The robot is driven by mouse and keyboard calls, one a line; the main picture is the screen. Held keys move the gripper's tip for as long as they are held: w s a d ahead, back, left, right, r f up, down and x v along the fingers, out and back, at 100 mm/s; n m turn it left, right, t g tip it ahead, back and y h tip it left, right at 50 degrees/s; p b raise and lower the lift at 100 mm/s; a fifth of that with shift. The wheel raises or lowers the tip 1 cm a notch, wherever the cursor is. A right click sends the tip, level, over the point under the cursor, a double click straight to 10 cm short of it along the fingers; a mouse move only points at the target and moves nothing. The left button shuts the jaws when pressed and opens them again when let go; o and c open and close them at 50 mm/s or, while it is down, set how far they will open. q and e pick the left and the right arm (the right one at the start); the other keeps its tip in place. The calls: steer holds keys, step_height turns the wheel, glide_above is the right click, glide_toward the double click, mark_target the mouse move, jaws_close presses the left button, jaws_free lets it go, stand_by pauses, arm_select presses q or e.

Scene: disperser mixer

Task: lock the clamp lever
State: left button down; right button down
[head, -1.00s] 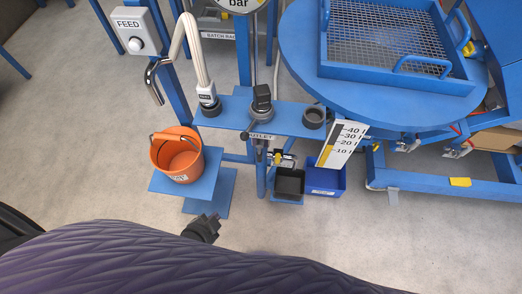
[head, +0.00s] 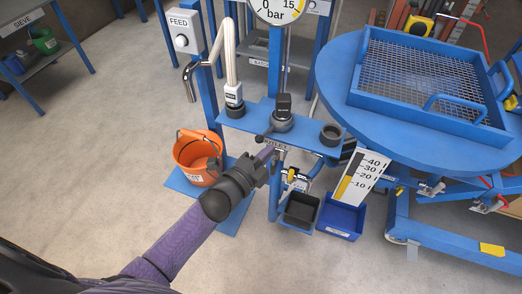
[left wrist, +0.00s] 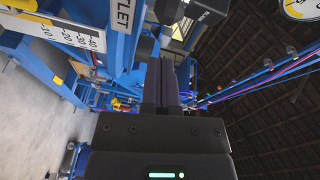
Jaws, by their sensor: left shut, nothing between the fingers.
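The outlet coupling, a grey collar with a black block on top (head: 283,112), sits on the blue shelf plate. A short dark lever with a knob (head: 261,138) sticks out from it toward the front left; I take it for the clamp lever. My left gripper (head: 270,151) is shut and empty, its fingertips just below and beside the knob. Whether they touch it I cannot tell. In the left wrist view the shut fingers (left wrist: 168,82) point up past the OUTLET plate (left wrist: 122,20), with a black block (left wrist: 190,10) beyond. My right gripper is not in view.
An orange bucket (head: 186,158) stands left of my left gripper, partly hidden. A hose (head: 231,55) and an open dark ring (head: 331,134) flank the coupling. Black (head: 301,211) and blue (head: 341,220) bins sit below. A round blue table (head: 340,95) with a sieve tray stands right.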

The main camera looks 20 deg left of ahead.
mark_target(258, 140)
arm_select(q)
steer(key=shift+w+a+f, duration=0.1)
steer(key=shift+w+a, duration=0.15)
steer(key=shift+a, duration=0.2)
steer(key=shift+w+a+f, duration=0.1)
steer(key=shift+w+a, duration=0.15)
steer(key=shift+a, duration=0.2)
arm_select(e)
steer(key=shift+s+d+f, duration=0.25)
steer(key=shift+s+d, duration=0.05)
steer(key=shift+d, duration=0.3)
arm_select(q)
steer(key=shift+a, duration=0.1)
steer(key=shift+w+a+m+g+h+b, duration=0.15)
steer(key=shift+a+m+h+b, duration=0.1)
steer(key=shift+a+h, duration=0.25)
steer(key=shift+w+a+m+g+h+b, duration=0.15)
steer(key=shift+a+m+h, duration=0.1)
steer(key=shift+a+h, duration=0.25)
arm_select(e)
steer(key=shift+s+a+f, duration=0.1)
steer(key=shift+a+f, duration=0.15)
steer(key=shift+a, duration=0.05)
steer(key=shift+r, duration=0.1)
